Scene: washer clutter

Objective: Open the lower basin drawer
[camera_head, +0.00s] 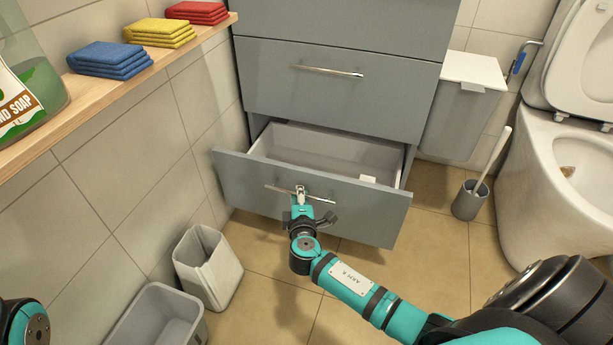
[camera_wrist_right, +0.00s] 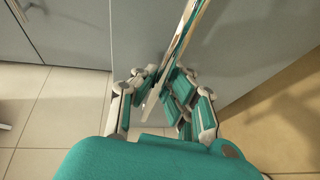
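The lower basin drawer (camera_head: 310,195) stands pulled out from the grey cabinet, and its white inside (camera_head: 325,150) shows. Its bar handle (camera_head: 322,199) runs across the front panel. My right gripper (camera_head: 300,190) is at the left-middle part of this handle. In the right wrist view, the handle (camera_wrist_right: 187,32) passes between the fingers of my right gripper (camera_wrist_right: 160,85), which are closed in on it. The exact finger contact is partly hidden. Only a piece of my left arm shows at the lower left of the head view; its gripper is out of sight.
The drawer above (camera_head: 340,90) is shut. A grey bin (camera_head: 208,265) and a grey tub (camera_head: 155,318) stand on the floor at left. A toilet brush holder (camera_head: 468,200) and toilet (camera_head: 545,190) are at right. A shelf (camera_head: 110,98) holds folded cloths and soap.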

